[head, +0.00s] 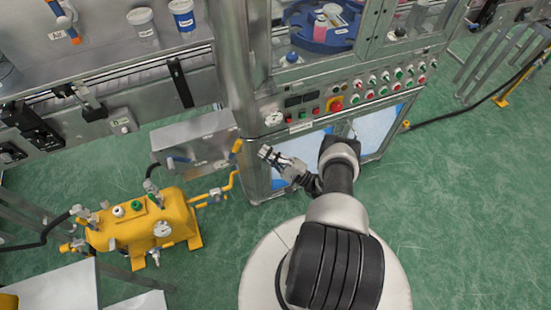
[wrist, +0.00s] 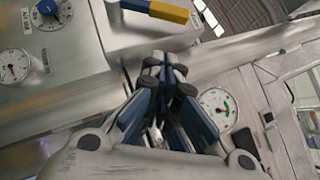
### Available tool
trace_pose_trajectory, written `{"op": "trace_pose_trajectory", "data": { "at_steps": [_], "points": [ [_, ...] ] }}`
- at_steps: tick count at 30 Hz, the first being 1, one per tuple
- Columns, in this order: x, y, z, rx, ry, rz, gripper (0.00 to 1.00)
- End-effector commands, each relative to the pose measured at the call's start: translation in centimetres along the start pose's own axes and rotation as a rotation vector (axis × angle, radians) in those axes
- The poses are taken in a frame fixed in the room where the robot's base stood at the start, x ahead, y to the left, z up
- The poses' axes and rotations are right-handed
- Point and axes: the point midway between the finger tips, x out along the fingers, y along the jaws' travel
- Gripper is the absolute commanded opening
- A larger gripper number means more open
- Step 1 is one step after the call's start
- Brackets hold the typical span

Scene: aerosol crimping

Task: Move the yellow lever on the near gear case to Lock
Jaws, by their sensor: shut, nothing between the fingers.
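The grey metal gear case (head: 195,140) is mounted left of the machine's steel column. A yellow lever (head: 237,146) shows at its right end. In the wrist view my shut fingertips (wrist: 165,64) point up at the case's lower edge, below the lever. I cannot read any Lock mark.
A round gauge (wrist: 217,108) sits close right of my fingers, and another gauge (wrist: 14,66) and a blue knob (wrist: 47,9) are at the left. The button panel (head: 350,95) is to the right. A yellow tank (head: 150,225) with pipes stands lower left. Green floor is open at the right.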

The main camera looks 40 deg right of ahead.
Motion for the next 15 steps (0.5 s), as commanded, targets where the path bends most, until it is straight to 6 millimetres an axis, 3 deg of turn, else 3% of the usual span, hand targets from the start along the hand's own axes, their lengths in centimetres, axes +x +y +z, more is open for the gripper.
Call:
{"op": "trace_pose_trajectory", "data": {
  "at_steps": [3, 6, 15],
  "points": [
    [2.7, 0.1, 0.1, 0.001, -0.005, 0.003, 0.0],
    [4.2, 0.0, 0.9, 0.004, -0.002, 0.002, 0.0],
    [6.0, 0.0, 2.8, 0.001, 0.0, 0.001, 0.0]
  ]
}}
